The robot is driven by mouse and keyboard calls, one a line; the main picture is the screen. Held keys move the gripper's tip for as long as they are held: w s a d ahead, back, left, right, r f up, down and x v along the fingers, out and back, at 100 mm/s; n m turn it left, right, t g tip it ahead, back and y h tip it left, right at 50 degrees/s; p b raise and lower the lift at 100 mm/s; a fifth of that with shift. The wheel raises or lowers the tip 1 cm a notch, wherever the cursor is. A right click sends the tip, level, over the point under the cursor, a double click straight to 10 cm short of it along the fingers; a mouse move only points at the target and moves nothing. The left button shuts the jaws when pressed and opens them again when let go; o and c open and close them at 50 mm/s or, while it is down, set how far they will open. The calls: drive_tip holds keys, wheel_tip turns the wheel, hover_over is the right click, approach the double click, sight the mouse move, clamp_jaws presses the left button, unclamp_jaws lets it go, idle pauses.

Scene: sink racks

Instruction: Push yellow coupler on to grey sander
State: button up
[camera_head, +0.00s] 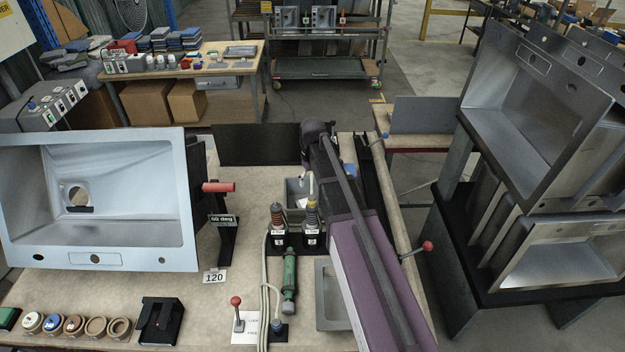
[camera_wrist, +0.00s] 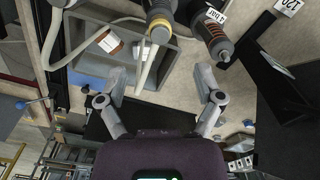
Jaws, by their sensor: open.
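In the wrist view, a yellow ring, apparently the coupler (camera_wrist: 160,33), sits at the end of a ribbed tool with a pale hose beside it. A second tool with a grey tip and orange-brown band (camera_wrist: 213,36) stands to its right. In the head view, two upright tools, a left one (camera_head: 277,218) and a right one (camera_head: 311,216), stand in black holders on the bench. I cannot tell for certain which is the grey sander. My gripper (camera_wrist: 160,74) is open and empty, with the yellow ring beyond its fingertips. In the head view my arm largely hides the gripper.
A grey bin (camera_head: 295,187) with paper in it is behind the tools. A green tool (camera_head: 289,273) lies in front of them. A sink (camera_head: 190,215) with a red handle (camera_head: 218,187) is at left. A metal tray (camera_head: 325,300) and pale hoses lie close by.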

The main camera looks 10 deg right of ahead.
idle(0.6)
drive_tip(key=s+f+m+b, duration=0.1)
drive_tip(key=s+f+b, duration=0.3)
drive_tip(key=s, duration=0.6)
drive_tip(key=s+f+m+b, duration=0.2)
drive_tip(key=s+f+b, duration=0.2)
drive_tip(key=s, duration=0.6)
drive_tip(key=shift+a, duration=0.15)
idle(0.8)
